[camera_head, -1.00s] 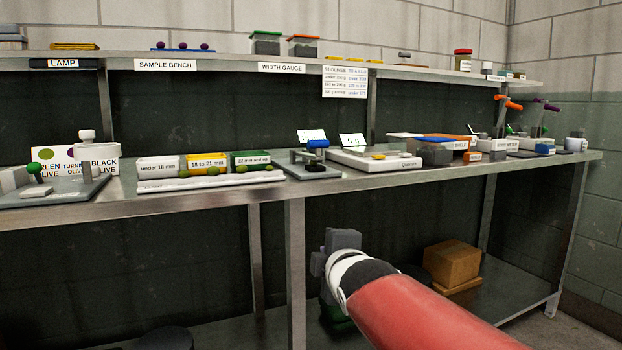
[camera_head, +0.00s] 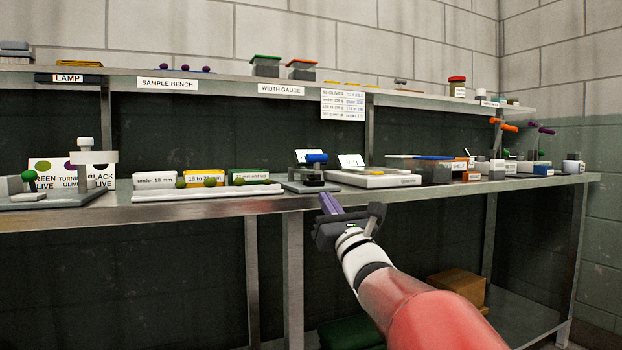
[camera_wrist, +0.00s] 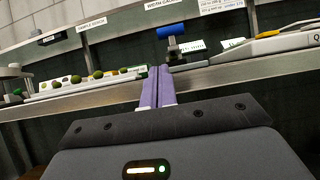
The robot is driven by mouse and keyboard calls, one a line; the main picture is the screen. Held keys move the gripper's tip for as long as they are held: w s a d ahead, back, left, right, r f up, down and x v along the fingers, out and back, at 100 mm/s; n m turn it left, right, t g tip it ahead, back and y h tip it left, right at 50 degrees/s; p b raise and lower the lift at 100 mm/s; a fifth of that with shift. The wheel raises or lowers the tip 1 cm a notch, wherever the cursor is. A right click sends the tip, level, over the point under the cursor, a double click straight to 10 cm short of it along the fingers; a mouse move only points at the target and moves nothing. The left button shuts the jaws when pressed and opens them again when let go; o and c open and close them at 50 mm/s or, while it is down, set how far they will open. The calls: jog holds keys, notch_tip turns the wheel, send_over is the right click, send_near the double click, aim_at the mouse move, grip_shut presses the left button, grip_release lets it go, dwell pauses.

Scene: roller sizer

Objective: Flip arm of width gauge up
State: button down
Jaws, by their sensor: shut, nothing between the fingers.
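The width gauge (camera_head: 312,186) is a small dark device with a blue-handled arm (camera_head: 316,158), standing on the bench below the shelf label "WIDTH GAUGE". In the wrist view its blue handle (camera_wrist: 171,30) shows above and slightly right of my fingertips. My gripper (camera_head: 328,200) is shut and empty, its purple fingers pointing up at the bench's front edge, just below and in front of the gauge. The fingers also show in the wrist view (camera_wrist: 156,75). They appear apart from the gauge. Part of the gauge's base is hidden in the wrist view.
The steel bench edge (camera_head: 230,204) lies close to my fingers. Left of the gauge is a white tray (camera_head: 205,192) with olives and labelled bins. Right is a white scale (camera_head: 375,180). The shelf (camera_head: 215,77) with labels runs above.

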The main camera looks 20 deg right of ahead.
jog(key=p+x, duration=0.1)
jog(key=x, duration=0.9)
jog(key=shift+p, duration=0.35)
